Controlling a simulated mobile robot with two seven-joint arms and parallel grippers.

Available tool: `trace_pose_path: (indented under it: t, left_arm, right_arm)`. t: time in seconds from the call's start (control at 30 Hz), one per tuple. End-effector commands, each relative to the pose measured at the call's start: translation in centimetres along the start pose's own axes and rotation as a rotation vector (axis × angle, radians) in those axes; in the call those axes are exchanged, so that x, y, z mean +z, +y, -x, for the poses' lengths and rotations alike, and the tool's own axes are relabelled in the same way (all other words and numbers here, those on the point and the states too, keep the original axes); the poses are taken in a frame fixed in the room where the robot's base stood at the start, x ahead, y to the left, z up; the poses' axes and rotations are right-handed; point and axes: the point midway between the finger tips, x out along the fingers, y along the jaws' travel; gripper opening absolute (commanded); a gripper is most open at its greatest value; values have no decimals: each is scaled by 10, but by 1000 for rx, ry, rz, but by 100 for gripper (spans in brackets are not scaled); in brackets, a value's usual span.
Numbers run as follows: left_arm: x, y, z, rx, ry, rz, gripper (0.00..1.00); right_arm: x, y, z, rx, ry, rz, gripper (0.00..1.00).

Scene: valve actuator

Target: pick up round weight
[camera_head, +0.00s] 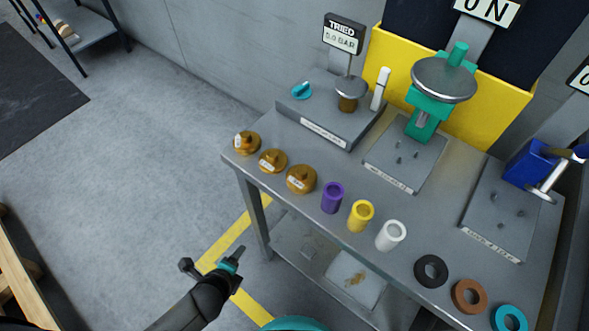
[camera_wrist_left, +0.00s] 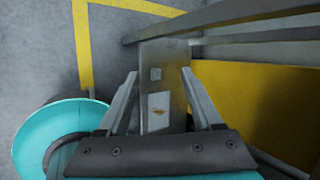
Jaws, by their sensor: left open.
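Three round brass weights with knobs and small labels sit in a row at the table's left end: one at the far left corner (camera_head: 246,143), a middle one (camera_head: 272,161), and a larger one (camera_head: 301,180). My left gripper (camera_head: 212,262) is open and empty, left of the table, over the floor and apart from the weights. In the left wrist view its two fingers (camera_wrist_left: 162,95) are spread with nothing between them. No weight shows in that view. My right gripper is not in view.
The grey table (camera_head: 400,262) also carries purple (camera_head: 332,198), yellow (camera_head: 361,216) and white (camera_head: 391,236) sleeves and several rings (camera_head: 431,271). A gauge stand (camera_head: 325,122) and a green valve (camera_head: 430,112) stand behind. The floor left of the table is clear.

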Motion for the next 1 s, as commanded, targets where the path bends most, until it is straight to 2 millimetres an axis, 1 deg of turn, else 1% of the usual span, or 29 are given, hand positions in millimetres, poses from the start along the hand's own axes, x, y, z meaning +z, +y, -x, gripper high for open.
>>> trace_pose_path:
  t: [0.03,0.07,0.1,0.17,0.2,0.27,0.3,0.4,0.5,0.6,0.67,0.77,0.87,1.0]
  left_arm:
    - [0,-32,16,-65,-3,-159,66]
    - [-2,-48,24,-100,-10,-256,66]
    - [-4,-69,37,-149,-23,-384,66]
    - [-10,-100,58,-221,-49,-570,66]
    - [-14,-118,73,-266,-72,-688,66]
    - [-20,-143,96,-330,-110,-845,66]
    - [-24,-158,111,-369,-138,-937,66]
    - [-32,-186,146,-447,-207,-1124,66]
    - [-38,-206,174,-502,-269,-1256,66]
    - [-41,-217,191,-533,-312,-1332,66]
    - [-42,-221,196,-543,-327,-1357,66]
    - [-44,-228,192,-550,-338,-1373,66]
    - [-45,-237,178,-549,-339,-1372,66]
    - [-48,-253,155,-551,-339,-1370,66]
  right_arm:
    - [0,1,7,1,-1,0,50]
    - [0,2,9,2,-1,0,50]
    - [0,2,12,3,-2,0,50]
    - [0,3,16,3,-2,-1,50]
    - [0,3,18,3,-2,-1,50]
    - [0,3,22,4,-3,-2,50]
    - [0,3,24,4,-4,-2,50]
    - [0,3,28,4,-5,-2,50]
    - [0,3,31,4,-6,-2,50]
    - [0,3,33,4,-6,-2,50]
    - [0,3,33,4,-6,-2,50]
    - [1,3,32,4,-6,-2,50]
    - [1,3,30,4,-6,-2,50]
    - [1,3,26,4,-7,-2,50]
